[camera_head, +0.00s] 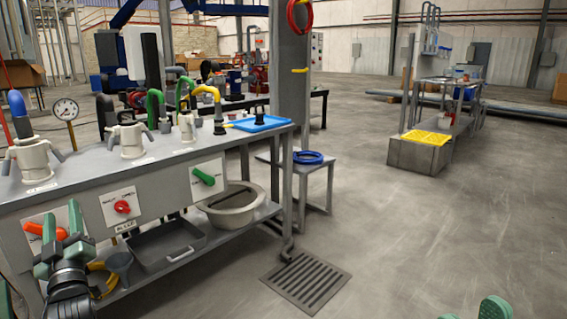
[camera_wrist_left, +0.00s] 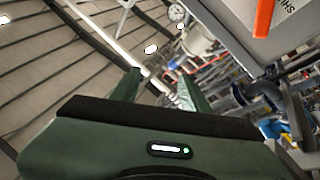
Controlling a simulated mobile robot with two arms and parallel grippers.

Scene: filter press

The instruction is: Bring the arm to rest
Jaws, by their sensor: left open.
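My left gripper (camera_head: 60,222) is at the front left of the grey bench (camera_head: 80,185), in front of its panel. Its two green fingers point up and stand apart, with nothing seen between them. The left wrist view also shows the open fingers (camera_wrist_left: 160,82). An orange lever (camera_head: 46,231) on the panel is close behind the fingers; whether they touch it cannot be told. It shows at the top right of the left wrist view (camera_wrist_left: 263,28). At the bottom right of the head view, rounded green parts (camera_head: 495,308) look like my right gripper, mostly cut off.
The panel carries a red knob (camera_head: 122,207) and a green lever (camera_head: 204,176). A gauge (camera_head: 66,109) and hose fittings stand on top. A grey tray (camera_head: 166,245) and a basin (camera_head: 232,210) sit on the lower shelf. A floor grate (camera_head: 307,281) lies right; open floor extends beyond.

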